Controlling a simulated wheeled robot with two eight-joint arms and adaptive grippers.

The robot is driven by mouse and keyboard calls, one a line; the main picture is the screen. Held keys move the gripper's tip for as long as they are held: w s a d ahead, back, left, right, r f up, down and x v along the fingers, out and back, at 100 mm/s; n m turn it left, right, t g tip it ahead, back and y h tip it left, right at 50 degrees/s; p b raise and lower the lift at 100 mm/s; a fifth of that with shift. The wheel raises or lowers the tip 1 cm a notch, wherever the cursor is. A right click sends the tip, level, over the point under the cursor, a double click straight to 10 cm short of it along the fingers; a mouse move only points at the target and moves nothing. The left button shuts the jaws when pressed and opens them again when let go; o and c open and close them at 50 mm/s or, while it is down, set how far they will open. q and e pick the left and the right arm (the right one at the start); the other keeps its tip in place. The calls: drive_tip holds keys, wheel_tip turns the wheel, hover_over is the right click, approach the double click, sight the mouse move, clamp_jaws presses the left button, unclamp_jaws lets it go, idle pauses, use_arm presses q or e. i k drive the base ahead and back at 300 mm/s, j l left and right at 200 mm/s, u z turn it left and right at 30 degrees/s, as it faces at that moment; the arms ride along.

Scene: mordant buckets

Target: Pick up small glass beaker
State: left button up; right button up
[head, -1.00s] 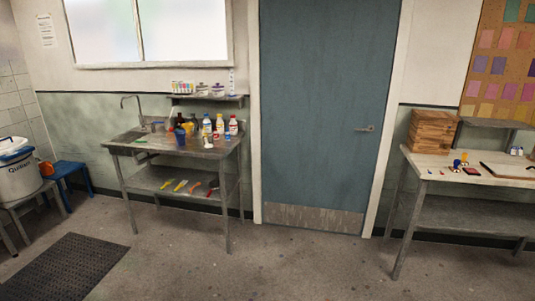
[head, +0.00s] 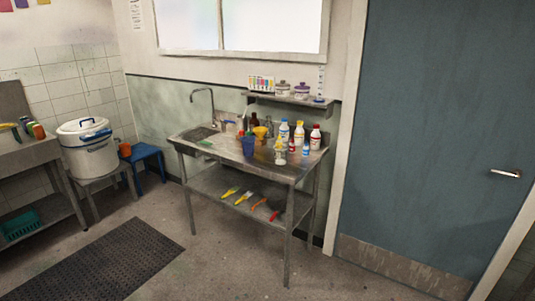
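A small pale, clear-looking vessel (head: 280,158) stands near the front edge of the metal sink table (head: 262,170). It may be the small glass beaker, but it is too small to be sure. A blue cup (head: 249,146) stands to its left, with a yellow funnel-like item (head: 261,133) behind. White bottles with blue (head: 284,131) and red caps (head: 315,138) stand behind and to the right. Neither of my grippers is in view.
A lower shelf holds several coloured-handled tools (head: 259,203). A wall shelf (head: 290,99) holds jars. A white pot (head: 88,147), a blue stool (head: 146,159) and a dark mat (head: 95,262) are at left. A blue door (head: 430,130) is at right. The floor before the table is clear.

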sight(281, 155)
drive_tip(key=i+j+z, duration=0.15)
drive_tip(key=i, duration=0.95)
drive_tip(key=i+j, duration=0.15)
drive_tip(key=j, duration=0.2)
drive_tip(key=i+j+z, duration=0.1)
drive_tip(key=j, duration=0.2)
drive_tip(key=i+j, duration=0.2)
drive_tip(key=j, duration=0.15)
drive_tip(key=i+j+z, duration=0.1)
drive_tip(key=j, duration=0.25)
drive_tip(key=i+j, duration=0.2)
drive_tip(key=j, duration=0.15)
drive_tip(key=i+j+z, duration=0.1)
drive_tip(key=j, duration=0.25)
